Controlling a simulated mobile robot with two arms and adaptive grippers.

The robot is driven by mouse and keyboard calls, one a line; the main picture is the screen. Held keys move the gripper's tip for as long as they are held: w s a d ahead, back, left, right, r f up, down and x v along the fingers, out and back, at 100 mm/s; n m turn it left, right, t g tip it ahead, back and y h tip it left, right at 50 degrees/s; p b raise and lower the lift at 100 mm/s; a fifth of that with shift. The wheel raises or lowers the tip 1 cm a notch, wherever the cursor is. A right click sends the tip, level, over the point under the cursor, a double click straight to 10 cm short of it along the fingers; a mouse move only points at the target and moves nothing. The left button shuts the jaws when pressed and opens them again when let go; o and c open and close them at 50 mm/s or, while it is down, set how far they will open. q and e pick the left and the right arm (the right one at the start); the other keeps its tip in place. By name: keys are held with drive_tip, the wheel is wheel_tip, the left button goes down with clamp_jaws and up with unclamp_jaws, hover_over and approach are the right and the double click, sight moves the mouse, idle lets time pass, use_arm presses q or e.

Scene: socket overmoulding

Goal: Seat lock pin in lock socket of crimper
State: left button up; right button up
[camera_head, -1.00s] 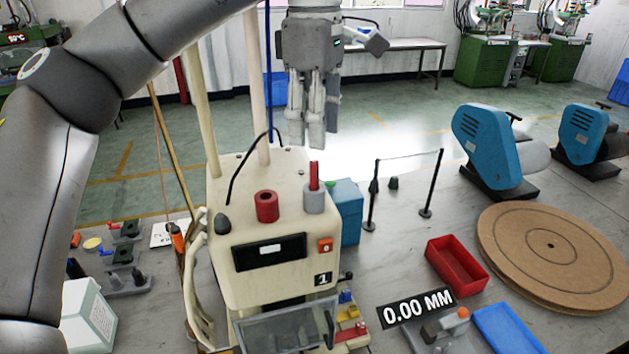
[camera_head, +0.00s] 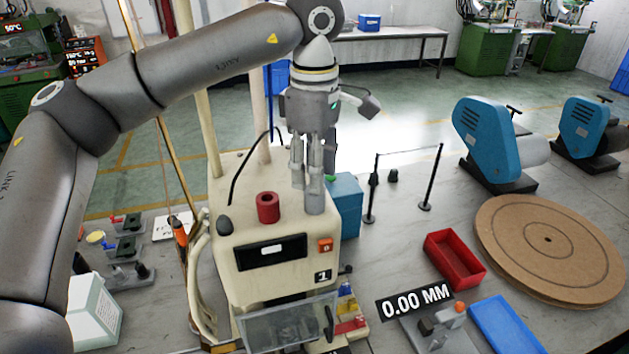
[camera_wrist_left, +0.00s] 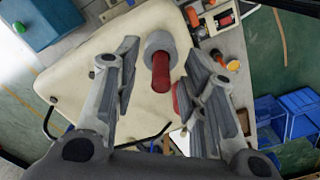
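The beige crimper (camera_head: 225,235) carries a red collar with a dark hole (camera_head: 267,207), apparently the lock socket, and a grey round holder (camera_head: 314,203). A red pin (camera_wrist_left: 160,72), apparently the lock pin, stands in the grey holder in the left wrist view. My left gripper (camera_head: 306,187) points down over the grey holder; its fingers hide the pin in the head view. In the left wrist view its fingers are apart, one on each side of the pin, with visible gaps. The red collar is partly behind one finger there. My right gripper is out of view.
A black cable (camera_head: 236,175) arches over the crimper's top. A teal box (camera_head: 345,200) stands beside it. A clear shield (camera_head: 290,322) is at its front. A red tray (camera_head: 455,259) and a round board (camera_head: 545,240) lie to the right.

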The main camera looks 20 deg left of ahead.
use_arm(q)
clamp_jaws()
drive_tip(key=shift+r, duration=0.15)
